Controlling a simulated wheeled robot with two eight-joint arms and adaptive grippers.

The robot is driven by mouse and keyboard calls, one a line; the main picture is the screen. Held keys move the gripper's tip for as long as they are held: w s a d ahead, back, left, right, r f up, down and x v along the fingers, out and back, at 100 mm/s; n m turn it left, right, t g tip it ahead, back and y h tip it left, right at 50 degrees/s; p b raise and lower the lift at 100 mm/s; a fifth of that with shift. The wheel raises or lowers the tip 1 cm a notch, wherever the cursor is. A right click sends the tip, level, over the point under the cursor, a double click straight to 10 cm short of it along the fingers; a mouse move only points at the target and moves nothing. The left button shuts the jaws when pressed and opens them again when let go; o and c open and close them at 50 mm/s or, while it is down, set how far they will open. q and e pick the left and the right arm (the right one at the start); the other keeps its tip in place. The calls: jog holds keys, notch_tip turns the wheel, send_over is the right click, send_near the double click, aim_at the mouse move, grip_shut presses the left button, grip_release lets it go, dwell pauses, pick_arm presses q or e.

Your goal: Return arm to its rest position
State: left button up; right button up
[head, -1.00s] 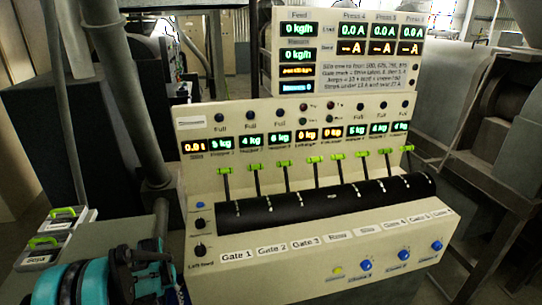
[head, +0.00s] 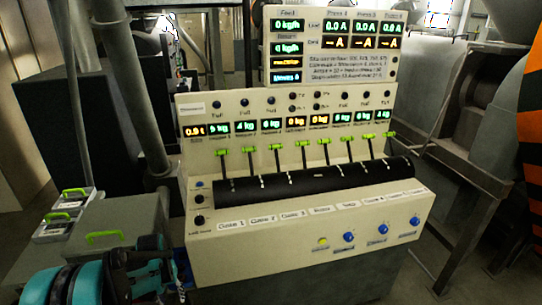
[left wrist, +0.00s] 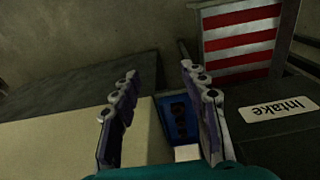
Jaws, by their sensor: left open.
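My left gripper (head: 172,272) shows at the lower left in the head view, in front of the control panel's left side. Its teal and black arm comes in from the lower left corner. In the left wrist view the two fingers (left wrist: 160,112) stand apart with nothing between them. Beyond the fingertips are a small blue box (left wrist: 180,118) with dark round spots and a white block. My right gripper is in neither view.
The control panel (head: 300,235) has green-tipped levers, displays and blue knobs. Boxes with green handles (head: 68,200) stand at the left. A red-and-white striped panel (left wrist: 238,42) and a dark "Intake" box (left wrist: 270,120) are at the right in the wrist view.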

pick_arm(q)
jog(key=s+d+r+m+t, duration=0.2)
jog(key=s+d+r+t, duration=0.4)
jog(key=s+d+r, duration=0.8)
jog(key=s+r, duration=0.3)
jog(key=s, duration=0.1)
jog(key=shift+s+d+r+m+t, duration=0.2)
jog(key=shift+d+m+t, duration=0.1)
jog(key=shift+t, duration=0.1)
